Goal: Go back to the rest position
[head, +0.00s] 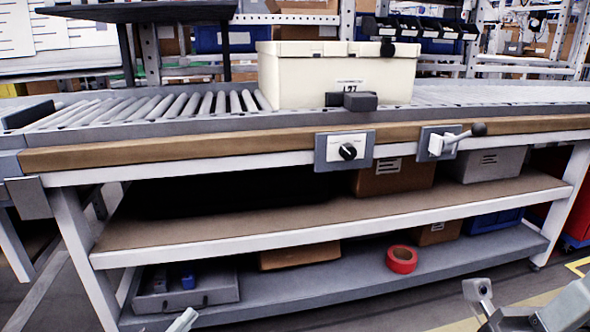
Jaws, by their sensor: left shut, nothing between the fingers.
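The tip of my left gripper (183,320) shows at the bottom edge, left of centre, in front of the lower shelf. It is shut and holds nothing; most of it is cut off by the frame. My right gripper is not in view; pale grey parts of my own arm show at the lower right. A cream box (300,82) with a printed label stands on the roller conveyor (170,108). A small dark block (351,101) is in front of the box. A small black object (387,47) shows against the box's upper edge; I cannot tell what it is.
The bench front carries a dial panel (344,150) and a lever (455,137). A brown shelf (220,222) and a grey lower shelf (340,285) hold boxes and a red tape roll (402,259). Floor (400,318) shows in front of the bench.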

